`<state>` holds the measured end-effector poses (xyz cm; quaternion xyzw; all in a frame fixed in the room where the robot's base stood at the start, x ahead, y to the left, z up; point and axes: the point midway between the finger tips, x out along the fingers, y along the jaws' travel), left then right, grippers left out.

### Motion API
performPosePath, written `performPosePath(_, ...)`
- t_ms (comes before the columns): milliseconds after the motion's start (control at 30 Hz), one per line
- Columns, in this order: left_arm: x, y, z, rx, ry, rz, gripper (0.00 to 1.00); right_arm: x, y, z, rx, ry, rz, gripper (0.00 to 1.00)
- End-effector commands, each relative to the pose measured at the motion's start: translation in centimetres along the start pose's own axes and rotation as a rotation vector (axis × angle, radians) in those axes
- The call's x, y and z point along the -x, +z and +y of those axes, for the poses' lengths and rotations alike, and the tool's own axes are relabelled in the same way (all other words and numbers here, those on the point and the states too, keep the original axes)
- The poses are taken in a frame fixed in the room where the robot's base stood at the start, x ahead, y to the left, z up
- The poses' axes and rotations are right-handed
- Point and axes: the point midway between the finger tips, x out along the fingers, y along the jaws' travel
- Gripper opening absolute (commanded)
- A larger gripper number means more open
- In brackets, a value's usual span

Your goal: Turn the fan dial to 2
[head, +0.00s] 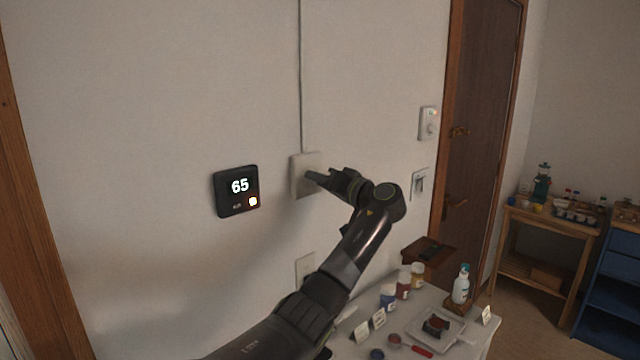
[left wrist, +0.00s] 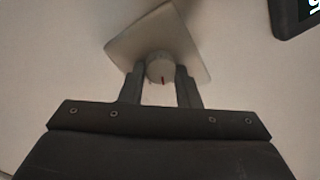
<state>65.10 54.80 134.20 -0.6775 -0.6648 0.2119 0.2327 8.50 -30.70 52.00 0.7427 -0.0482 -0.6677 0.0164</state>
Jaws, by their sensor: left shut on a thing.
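The fan dial is a round pale knob (left wrist: 159,68) with a red mark, on a square off-white wall plate (left wrist: 125,40). In the head view the plate (head: 301,160) is on the wall, right of the black display, and the knob is mostly hidden by my gripper. My left gripper (head: 312,177) reaches the plate from the right. In the left wrist view its two fingers (left wrist: 160,82) are shut on the knob, one on each side. The red mark points toward the bottom of that view. I cannot read any numbers on the plate. My right gripper is not in view.
A black display (head: 237,190) reading 65 is left of the plate. A white wall control (head: 428,123) and a switch (head: 419,184) are by the brown door (head: 483,120). Below my arm, a white table (head: 408,318) holds jars, cards and a spray bottle (head: 461,285).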

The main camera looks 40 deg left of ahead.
Motion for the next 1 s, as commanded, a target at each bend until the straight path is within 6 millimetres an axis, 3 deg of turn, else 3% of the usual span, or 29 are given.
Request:
performPosePath(600, 0.0, 0.0, 0.1, -0.538, -0.010, 0.036, 0.07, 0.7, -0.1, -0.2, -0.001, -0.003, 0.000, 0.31)
performPosePath(1000, 0.0, 0.1, 0.2, -0.706, -0.012, 0.047, 0.07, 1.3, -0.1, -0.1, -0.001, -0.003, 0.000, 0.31)
